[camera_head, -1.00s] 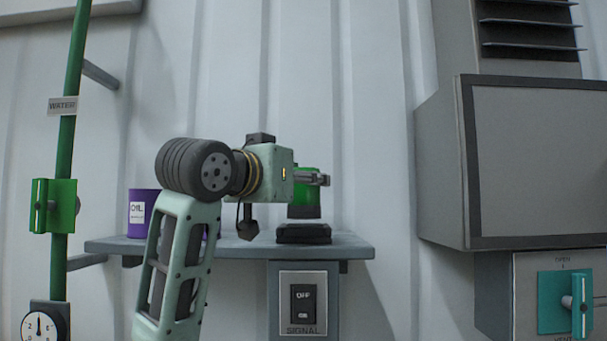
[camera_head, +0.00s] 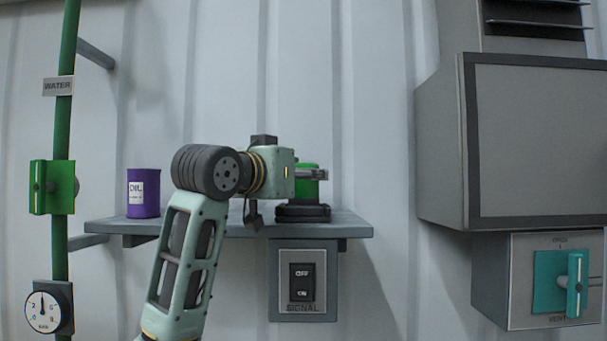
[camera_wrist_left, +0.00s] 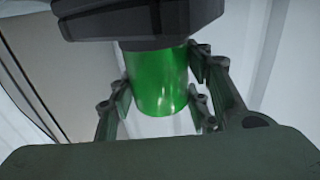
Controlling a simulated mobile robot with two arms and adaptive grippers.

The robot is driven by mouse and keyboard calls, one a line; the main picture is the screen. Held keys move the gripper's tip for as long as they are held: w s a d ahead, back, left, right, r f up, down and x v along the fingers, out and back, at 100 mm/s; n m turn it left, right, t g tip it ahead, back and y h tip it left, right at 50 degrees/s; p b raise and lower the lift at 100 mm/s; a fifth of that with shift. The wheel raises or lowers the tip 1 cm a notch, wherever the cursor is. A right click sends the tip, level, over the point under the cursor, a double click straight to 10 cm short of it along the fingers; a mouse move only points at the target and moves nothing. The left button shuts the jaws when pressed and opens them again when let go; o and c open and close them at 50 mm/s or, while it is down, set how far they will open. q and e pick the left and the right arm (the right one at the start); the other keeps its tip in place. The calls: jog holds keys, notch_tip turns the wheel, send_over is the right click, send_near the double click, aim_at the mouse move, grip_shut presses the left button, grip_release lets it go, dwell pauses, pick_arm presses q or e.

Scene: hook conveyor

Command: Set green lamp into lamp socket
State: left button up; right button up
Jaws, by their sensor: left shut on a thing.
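The green lamp (camera_head: 309,187) stands upright at the black lamp socket (camera_head: 303,213) on the shelf in the head view. Its lower end meets the top of the socket, with no gap that I can see. I cannot tell if it is fully seated. My left gripper (camera_head: 312,173) is shut on the lamp, gripping it from the left near its upper part. In the left wrist view, the fingers (camera_wrist_left: 158,97) lie on both sides of the green lamp (camera_wrist_left: 157,82), and the dark socket (camera_wrist_left: 140,18) covers its end. My right gripper is not in view.
The grey shelf (camera_head: 349,227) carries a purple oil can (camera_head: 143,193) at its left. A signal switch (camera_head: 303,282) is below. A green water pipe (camera_head: 66,120) with a valve stands left. A large grey box (camera_head: 535,140) is at the right.

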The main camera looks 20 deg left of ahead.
pick_arm(q)
jog(key=shift+f, duration=0.2)
dwell(0.5)
jog(key=shift+f+b, duration=0.3)
jog(key=shift+f, duration=0.1)
jog(key=o, duration=1.4)
jog(key=shift+r, duration=0.1)
jog(key=shift+s, duration=0.1)
